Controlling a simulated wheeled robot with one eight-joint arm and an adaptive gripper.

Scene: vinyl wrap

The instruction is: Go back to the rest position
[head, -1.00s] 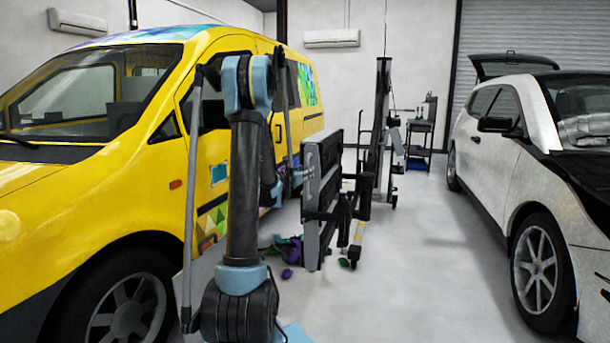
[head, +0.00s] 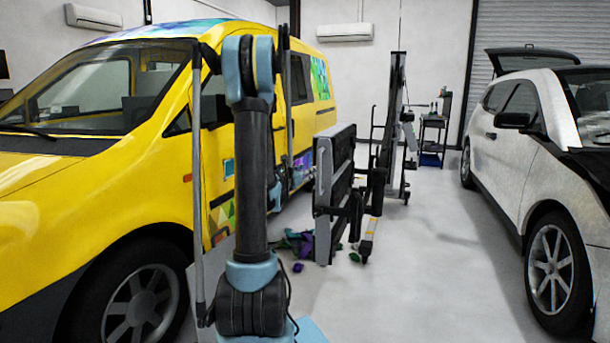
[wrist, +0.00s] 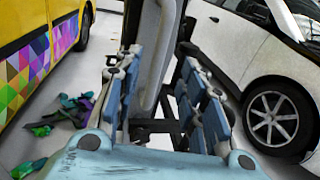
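My arm (head: 252,190) stands nearly upright in the middle-left of the head view, in front of the yellow van (head: 150,150). My gripper is not visible there. In the wrist view my gripper (wrist: 160,78) has its two blue-and-grey fingers apart, one on each side of the picture's middle. A pale grey curved part and dark bars show between and beyond the fingers; I see nothing clamped between them.
A wheeled rack with a grey panel (head: 334,190) stands beyond my arm, with purple and green scraps (head: 298,240) on the floor beside it. A white car (head: 545,150) is at right. A tool cart (head: 432,140) stands at the back. The floor (head: 440,260) between rack and car is clear.

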